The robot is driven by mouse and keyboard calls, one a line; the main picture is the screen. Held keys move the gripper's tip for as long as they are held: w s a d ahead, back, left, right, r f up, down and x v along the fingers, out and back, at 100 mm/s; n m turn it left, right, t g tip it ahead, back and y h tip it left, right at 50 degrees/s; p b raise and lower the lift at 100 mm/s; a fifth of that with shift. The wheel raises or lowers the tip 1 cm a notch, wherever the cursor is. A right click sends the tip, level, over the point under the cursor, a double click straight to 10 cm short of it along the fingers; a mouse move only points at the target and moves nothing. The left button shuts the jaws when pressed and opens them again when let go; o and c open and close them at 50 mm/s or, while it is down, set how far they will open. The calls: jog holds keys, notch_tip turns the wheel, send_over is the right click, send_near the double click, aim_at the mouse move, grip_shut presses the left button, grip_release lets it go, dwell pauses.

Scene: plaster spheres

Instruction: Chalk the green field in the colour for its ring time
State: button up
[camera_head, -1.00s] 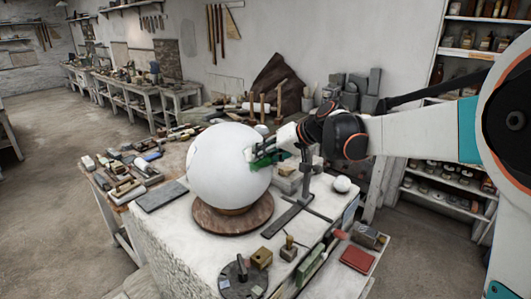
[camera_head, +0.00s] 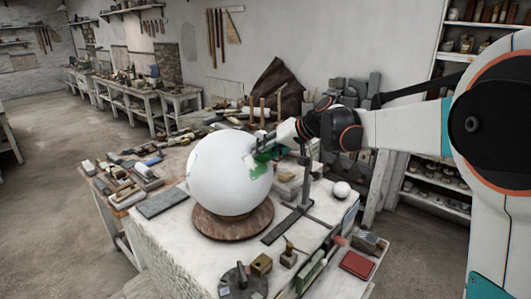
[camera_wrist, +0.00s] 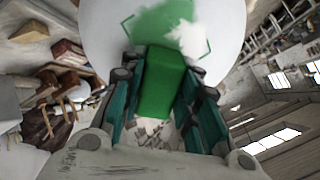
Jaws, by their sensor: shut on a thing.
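A large white plaster sphere (camera_head: 212,175) rests on a round brown wooden stand (camera_head: 228,226) on the white block. A green chalked patch (camera_head: 257,170) shows on its right side. In the wrist view, solid green (camera_wrist: 155,22) covers the left and middle of a green-outlined field, while an irregular white area (camera_wrist: 190,38) lies inside the outline at right. My gripper (camera_wrist: 164,85) is shut on a green chalk block (camera_wrist: 163,88), whose far end is at the field's near edge. I cannot tell whether it touches. In the head view my gripper (camera_head: 263,150) is at the sphere's upper right.
A dark metal stand (camera_head: 304,180) rises close to the right of the sphere, near a small white ball (camera_head: 342,189). Tools crowd the table at left and behind. A red pad (camera_head: 356,264) lies on the lower right shelf.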

aim_at(251, 163)
jog(key=shift+s+d+f, duration=0.1)
jog(key=shift+s+d, duration=0.1)
jog(key=shift+s, duration=0.45)
jog(key=shift+s+d, duration=0.2)
jog(key=shift+s, duration=0.4)
jog(key=shift+w, duration=0.1)
jog(key=shift+m+t+h, duration=0.6)
jog(key=shift+t+h, duration=0.3)
jog(key=shift+s+a+f, duration=0.1)
jog(key=shift+s+a, duration=1.3)
jog(key=shift+a, duration=0.1)
jog(key=shift+w+a+f+b, duration=0.3)
jog(key=shift+w+f+b, duration=0.05)
jog(key=shift+w+b, duration=0.1)
